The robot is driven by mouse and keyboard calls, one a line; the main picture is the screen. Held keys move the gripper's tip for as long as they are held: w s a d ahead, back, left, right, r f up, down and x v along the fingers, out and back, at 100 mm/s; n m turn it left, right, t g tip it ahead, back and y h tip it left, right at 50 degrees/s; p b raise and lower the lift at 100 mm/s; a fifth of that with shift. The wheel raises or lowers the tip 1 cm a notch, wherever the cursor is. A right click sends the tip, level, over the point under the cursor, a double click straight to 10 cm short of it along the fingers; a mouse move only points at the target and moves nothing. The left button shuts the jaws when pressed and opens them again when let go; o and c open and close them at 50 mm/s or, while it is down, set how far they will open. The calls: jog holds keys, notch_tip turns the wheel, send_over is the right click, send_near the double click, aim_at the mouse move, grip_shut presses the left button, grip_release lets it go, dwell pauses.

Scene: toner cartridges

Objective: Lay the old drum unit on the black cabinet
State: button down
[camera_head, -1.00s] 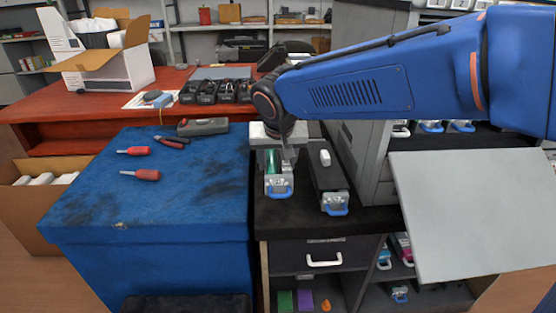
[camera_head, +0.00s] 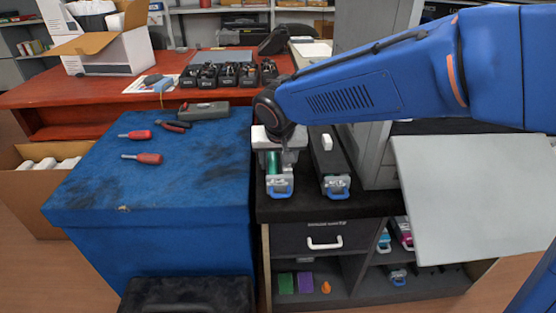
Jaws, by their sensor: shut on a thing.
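The old drum unit (camera_head: 273,162), with a green cylinder, a grey end and a blue handle, is at the left part of the black cabinet's top (camera_head: 318,208). My gripper (camera_head: 278,145) comes down over its far part and is shut on it. The grip itself is mostly hidden by my wrist and the pale gripper body. The unit looks level, with its blue handle toward the front edge. I cannot tell whether it touches the cabinet top or hangs just above it.
A dark cartridge (camera_head: 328,160) with a blue handle lies close on the right. A blue-covered table (camera_head: 150,185) with screwdrivers (camera_head: 142,158) adjoins on the left. A grey panel (camera_head: 475,190) stands out on the right. A red desk (camera_head: 130,97) with several black units is behind.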

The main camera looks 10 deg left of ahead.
jog(key=shift+f, duration=0.5)
jog(key=c, duration=0.6)
grip_release()
